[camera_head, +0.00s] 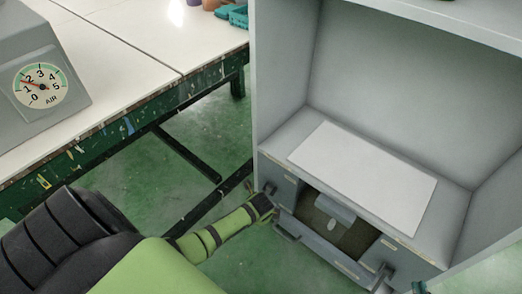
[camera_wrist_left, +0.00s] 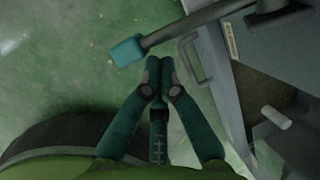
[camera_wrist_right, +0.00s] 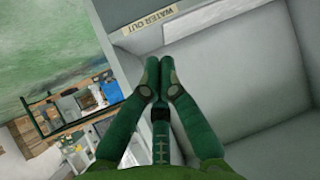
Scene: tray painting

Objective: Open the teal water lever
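The teal lever (camera_wrist_left: 128,50) shows in the left wrist view as a square teal paddle on a dark rod, reaching out from the grey cabinet over the green floor. My left gripper (camera_wrist_left: 159,66) is shut and empty, apart in the picture from the paddle, just below and right of it. My right gripper (camera_wrist_right: 158,66) is shut and empty, seen against the cabinet near a "WATER OUT" label (camera_wrist_right: 149,21). In the head view only its tip (camera_head: 419,287) shows at the bottom edge.
The grey cabinet (camera_head: 283,115) has an open upper bay with a white panel (camera_head: 365,175), and a recess with a pale nozzle (camera_wrist_left: 275,118) below. A drawer handle (camera_wrist_left: 195,60) sticks out near the lever. A white table (camera_head: 150,40) with an air gauge (camera_head: 40,85) stands left.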

